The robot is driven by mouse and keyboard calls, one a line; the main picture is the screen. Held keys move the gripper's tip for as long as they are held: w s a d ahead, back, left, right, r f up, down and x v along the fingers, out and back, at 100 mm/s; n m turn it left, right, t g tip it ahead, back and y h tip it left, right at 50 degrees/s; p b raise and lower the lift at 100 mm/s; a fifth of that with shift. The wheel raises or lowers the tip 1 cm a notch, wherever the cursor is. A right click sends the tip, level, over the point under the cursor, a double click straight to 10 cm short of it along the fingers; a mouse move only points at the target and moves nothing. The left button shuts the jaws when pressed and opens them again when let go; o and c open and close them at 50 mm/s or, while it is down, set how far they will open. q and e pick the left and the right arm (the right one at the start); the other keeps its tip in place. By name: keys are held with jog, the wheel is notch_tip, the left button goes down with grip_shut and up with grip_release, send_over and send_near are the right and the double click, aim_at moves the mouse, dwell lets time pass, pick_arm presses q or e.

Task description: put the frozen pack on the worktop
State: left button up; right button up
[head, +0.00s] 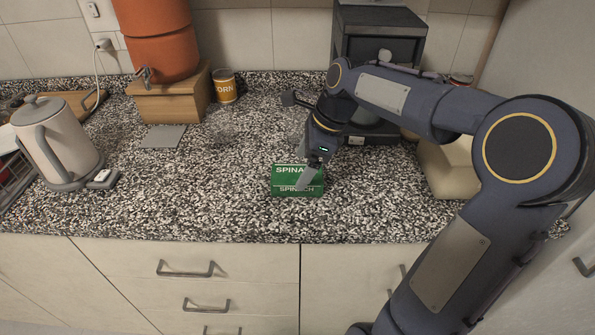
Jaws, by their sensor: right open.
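The frozen pack, a green box lettered SPINACH (284,181), lies on the speckled worktop (230,215) near its front edge, in the middle of the head view. My right gripper (303,166) points down at the pack from above. Its jaws are open, and one finger overlaps the pack's right part in the picture. I cannot tell whether a finger touches the pack. My right arm comes in from the right and hides part of the worktop behind it. My left gripper is not in view.
A kettle (62,145) stands at the left. Behind are a terracotta water dispenser (160,45) on a wooden stand (170,105), a corn can (225,86) and a dark coffee machine (375,40). A grey flat square (164,136) lies left of centre. The worktop left of the pack is clear.

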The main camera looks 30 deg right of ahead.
jog(key=p+v, duration=0.1)
jog(key=v, duration=0.7)
jog(key=s+a+f+n+t, duration=0.1)
jog(key=s+a+f+n, duration=0.4)
jog(key=s+n, duration=0.4)
jog(key=s+a+f+n+t, duration=0.2)
jog(key=s+a+f+n, duration=0.3)
jog(key=s+n, duration=0.4)
jog(key=a+n, duration=0.1)
jog(key=n, duration=0.3)
jog(key=shift+s+a+f+n, duration=0.2)
jog(key=shift+s+a+n, duration=0.05)
jog(key=shift+a+n, duration=0.05)
